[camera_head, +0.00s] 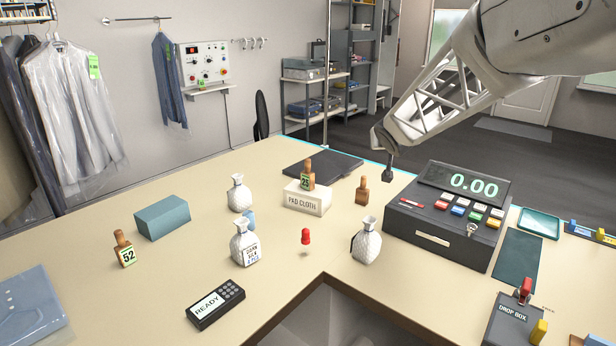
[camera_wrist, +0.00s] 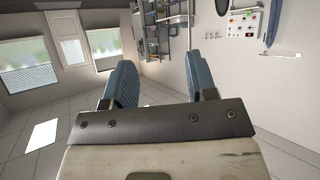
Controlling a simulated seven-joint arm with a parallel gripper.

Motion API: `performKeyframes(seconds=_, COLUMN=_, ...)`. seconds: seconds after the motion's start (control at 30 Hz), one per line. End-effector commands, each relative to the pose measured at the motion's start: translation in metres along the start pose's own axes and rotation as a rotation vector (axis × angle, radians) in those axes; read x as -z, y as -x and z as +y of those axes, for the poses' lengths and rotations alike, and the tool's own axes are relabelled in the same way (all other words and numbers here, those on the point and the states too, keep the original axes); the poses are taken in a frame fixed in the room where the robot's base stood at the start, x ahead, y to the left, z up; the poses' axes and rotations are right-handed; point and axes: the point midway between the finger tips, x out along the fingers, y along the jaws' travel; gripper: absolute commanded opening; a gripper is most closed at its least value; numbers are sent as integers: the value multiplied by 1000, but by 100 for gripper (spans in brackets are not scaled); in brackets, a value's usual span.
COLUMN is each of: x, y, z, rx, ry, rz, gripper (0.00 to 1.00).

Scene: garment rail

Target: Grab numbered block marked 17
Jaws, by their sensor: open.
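Three wooden numbered blocks with knobbed tops stand on or over the counter. One marked 52 (camera_head: 124,250) stands at the left. One with a green label, perhaps 25, (camera_head: 308,176) appears on or just behind the white PAD CLOTH box (camera_head: 306,201). A plain-looking block (camera_head: 362,191) stands right of that box, its number not visible. I cannot read 17 on any of them. My gripper (camera_wrist: 157,80) is open and empty in the wrist view, its blue fingers pointing at the room rather than the counter. My arm enters the head view from the upper right.
White bottles (camera_head: 366,243), a red pin-like piece (camera_head: 305,238), a black READY device (camera_head: 216,304) and a teal box (camera_head: 162,218) are spread over the counter. A cash register (camera_head: 445,215) stands right. The counter edge is notched at the front.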

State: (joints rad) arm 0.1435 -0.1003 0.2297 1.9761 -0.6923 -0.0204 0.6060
Motion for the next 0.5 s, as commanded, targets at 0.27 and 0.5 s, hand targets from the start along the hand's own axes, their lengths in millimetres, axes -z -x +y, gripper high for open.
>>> performKeyframes(seconds=0.27, x=12, y=-57, z=0, rx=81, ry=3, rz=76, gripper=52)
performKeyframes(seconds=0.5, x=16, y=-82, z=-2, rx=127, ry=1, rz=109, gripper=52)
